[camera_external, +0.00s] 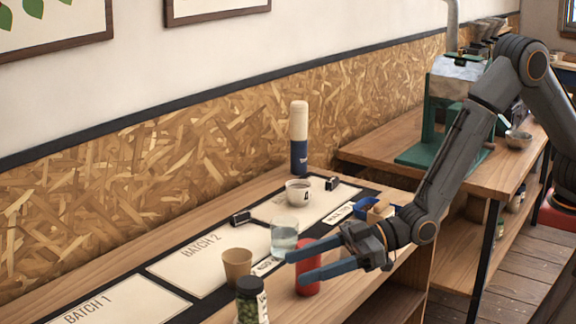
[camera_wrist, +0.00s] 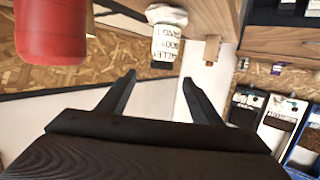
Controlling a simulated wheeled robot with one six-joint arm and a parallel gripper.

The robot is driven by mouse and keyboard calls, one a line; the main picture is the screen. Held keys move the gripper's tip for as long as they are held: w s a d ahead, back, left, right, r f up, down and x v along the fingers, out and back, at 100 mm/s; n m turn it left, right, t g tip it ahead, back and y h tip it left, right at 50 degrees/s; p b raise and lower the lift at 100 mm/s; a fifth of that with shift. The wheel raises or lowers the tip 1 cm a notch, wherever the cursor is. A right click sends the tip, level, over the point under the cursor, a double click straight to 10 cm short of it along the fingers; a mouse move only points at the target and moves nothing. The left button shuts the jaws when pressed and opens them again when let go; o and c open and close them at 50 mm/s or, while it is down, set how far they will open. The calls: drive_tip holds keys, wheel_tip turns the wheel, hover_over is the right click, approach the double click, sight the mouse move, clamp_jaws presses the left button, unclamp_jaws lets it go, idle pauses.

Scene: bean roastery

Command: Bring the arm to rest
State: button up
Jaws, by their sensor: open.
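My gripper (camera_external: 297,267) is open, with its two blue fingers pointing left over the front of the wooden counter (camera_external: 215,197). A red cylinder (camera_external: 308,288) stands by the fingers in the external view and is partly covered by them. In the wrist view, which looks upside down, the dark fingers (camera_wrist: 157,88) are spread with nothing between them. The red cylinder (camera_wrist: 50,32) is there at the upper left, outside the fingers. A pale jar with lettering (camera_wrist: 166,38) shows beyond the fingertips.
A glass (camera_external: 284,238), a tan cup (camera_external: 237,267) and a dark green-filled jar (camera_external: 250,302) stand close to my fingers. A white mug (camera_external: 298,191) and a tall blue-and-cream bottle (camera_external: 299,140) stand farther back. A green machine (camera_external: 432,120) is on the right-hand bench.

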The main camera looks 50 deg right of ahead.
drive_tip(key=w+d+r+m+t+h+p, duration=0.15)
drive_tip(key=w+d+m, duration=0.25)
drive_tip(key=d, duration=0.4)
drive_tip(key=w+d+r+m+h+p, duration=0.1)
drive_tip(key=w+d+m+h+p, duration=0.25)
drive_tip(key=d, duration=0.45)
drive_tip(key=w+d+f+m+g+h+p, duration=0.1)
drive_tip(key=d+m+h, duration=0.15)
drive_tip(key=d, duration=0.85)
drive_tip(key=d+f+m+g+h, duration=0.1)
drive_tip(key=d+f+m+h, duration=0.15)
drive_tip(key=d, duration=0.85)
drive_tip(key=s+d+f+n+g+h+b, duration=0.1)
drive_tip(key=s+d+f+g+b, duration=0.2)
drive_tip(key=s+d, duration=0.7)
drive_tip(key=s+d+f+n+g+h+b, duration=0.1)
drive_tip(key=s+d+f+g+b, duration=0.2)
drive_tip(key=s+d, duration=0.7)
drive_tip(key=d+f+g, duration=0.1)
drive_tip(key=d+g, duration=0.1)
drive_tip(key=d, duration=0.5)
drive_tip(key=shift+s, duration=0.15)
